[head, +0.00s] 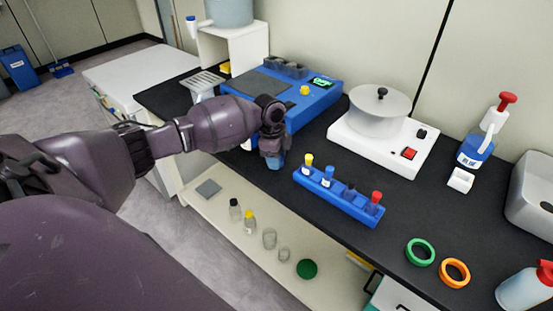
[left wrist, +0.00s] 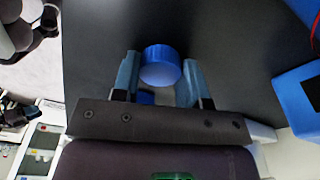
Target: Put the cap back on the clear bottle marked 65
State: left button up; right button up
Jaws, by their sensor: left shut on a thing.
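My left gripper (head: 274,163) is over the black bench top, in front of the blue machine. It also shows in the left wrist view (left wrist: 161,84), where its two fingers are closed on a blue cap (left wrist: 161,60). In the head view I cannot tell the cap from the bluish fingertips. I cannot read a 65 on any bottle. A clear glass vessel (head: 269,239) and a smaller one (head: 284,255) stand uncapped on the lower shelf, beside a dark-capped bottle (head: 235,210) and a yellow-capped bottle (head: 249,222). My right gripper is not in view.
A blue rack (head: 338,200) with coloured-capped tubes stands right of my gripper. Behind are a blue machine (head: 322,98) and a white device (head: 375,145). Green (head: 420,252) and orange (head: 455,272) rings lie at the right. A green disc (head: 307,269) lies on the lower shelf.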

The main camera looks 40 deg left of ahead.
pick_arm(q)
notch_tip(320, 180, up, 9)
jog(key=shift+f+p, duration=0.1)
jog(key=shift+p, duration=0.65)
notch_tip(320, 180, up, 11)
jog(key=p, duration=0.1)
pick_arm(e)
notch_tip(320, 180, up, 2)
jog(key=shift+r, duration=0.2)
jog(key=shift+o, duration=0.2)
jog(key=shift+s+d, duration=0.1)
